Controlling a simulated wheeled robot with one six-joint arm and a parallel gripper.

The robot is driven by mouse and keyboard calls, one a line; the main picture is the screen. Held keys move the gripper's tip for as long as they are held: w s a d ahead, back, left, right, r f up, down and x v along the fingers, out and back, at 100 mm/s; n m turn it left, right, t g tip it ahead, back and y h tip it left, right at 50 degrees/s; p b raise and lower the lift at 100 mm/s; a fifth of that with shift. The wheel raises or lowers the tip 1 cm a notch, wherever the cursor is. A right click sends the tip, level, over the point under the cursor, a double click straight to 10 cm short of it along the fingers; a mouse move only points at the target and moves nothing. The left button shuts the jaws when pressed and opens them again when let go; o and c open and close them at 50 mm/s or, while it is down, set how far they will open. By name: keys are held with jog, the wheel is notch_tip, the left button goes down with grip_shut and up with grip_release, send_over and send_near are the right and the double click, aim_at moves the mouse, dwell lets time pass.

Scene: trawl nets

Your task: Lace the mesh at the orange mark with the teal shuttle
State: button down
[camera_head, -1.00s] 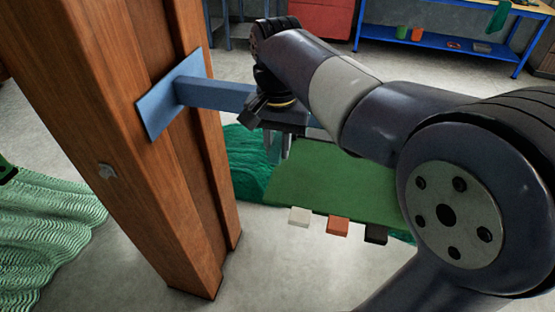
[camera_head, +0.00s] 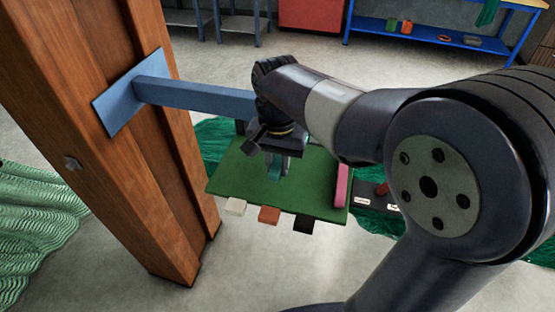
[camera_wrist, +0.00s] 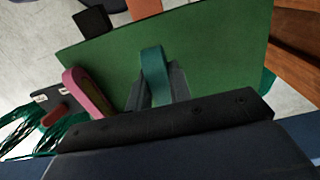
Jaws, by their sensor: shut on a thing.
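My gripper (camera_head: 278,168) is shut on the teal shuttle (camera_wrist: 153,72), whose upright teal band shows between the fingers in the wrist view. In the head view, a small part of the shuttle (camera_head: 275,171) shows below the wrist, over the green board (camera_head: 235,188). I cannot tell if the shuttle touches the board. An orange tab (camera_head: 269,214) sticks out at the board's front edge, between a white tab (camera_head: 235,206) and a black tab (camera_head: 304,224). The orange tab also shows at the top of the wrist view (camera_wrist: 143,8). Green net (camera_head: 215,132) lies behind the board; no mark shows on it.
A pink looped piece (camera_head: 342,186) stands at the board's right end. Beyond it is a dark labelled tray (camera_head: 374,203) with a red piece. A wooden post (camera_head: 150,180) with a blue bracket arm (camera_head: 195,95) rises at left. Pale green net (camera_head: 35,215) lies far left.

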aim_at(279, 187)
jog(key=shift+f+b, duration=2.4)
jog(key=shift+f, duration=0.5)
jog(key=shift+w+d+r+p, duration=0.2)
jog(key=shift+w+r+p, duration=0.15)
jog(key=shift+p, duration=0.1)
jog(key=shift+w+d+f+p, duration=0.1)
jog(key=shift+w+d+p, duration=0.45)
jog(key=shift+w, duration=0.85)
jog(key=shift+w+d+r+p, duration=0.1)
jog(key=shift+w+d+p, duration=0.4)
jog(key=shift+w, duration=0.85)
jog(key=shift+w+d+f+p, duration=0.1)
jog(key=shift+w+d+p, duration=0.45)
jog(key=shift+w, duration=0.85)
jog(key=shift+a, duration=0.15)
jog(key=c, duration=1.2)
grip_release()
notch_tip(279, 187, up, 11)
jog(key=shift+f+b, duration=0.1)
jog(key=shift+b, duration=0.3)
